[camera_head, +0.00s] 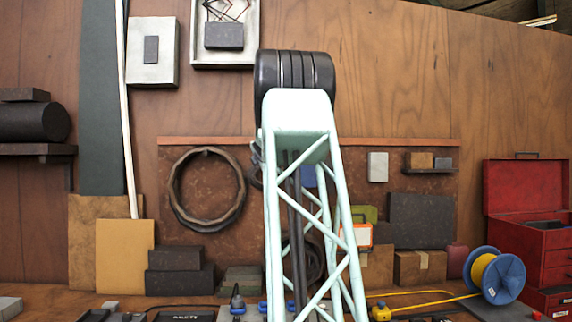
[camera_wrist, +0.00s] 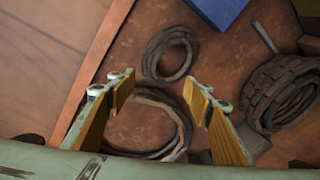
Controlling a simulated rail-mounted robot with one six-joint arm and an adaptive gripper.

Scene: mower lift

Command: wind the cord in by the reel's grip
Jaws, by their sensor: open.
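The reel (camera_head: 507,279) has blue flanges and stands at the right of the bench in the head view, with yellow cord wound between them. A length of yellow cord (camera_head: 425,303) runs left from it along the bench to a yellow end piece (camera_head: 380,313). I cannot make out the reel's grip for certain. My gripper (camera_wrist: 162,85) shows in the wrist view with its two fingers apart and nothing between them. It faces the back board, away from the reel. In the head view my own arm hides it.
A red toolbox (camera_head: 527,228) stands behind and right of the reel. Dark coils (camera_wrist: 170,53) hang on the brown board in front of my gripper, with a blue object (camera_wrist: 222,8) above. Boxes (camera_head: 420,267) line the bench back. Small blue-and-black items lie at the front.

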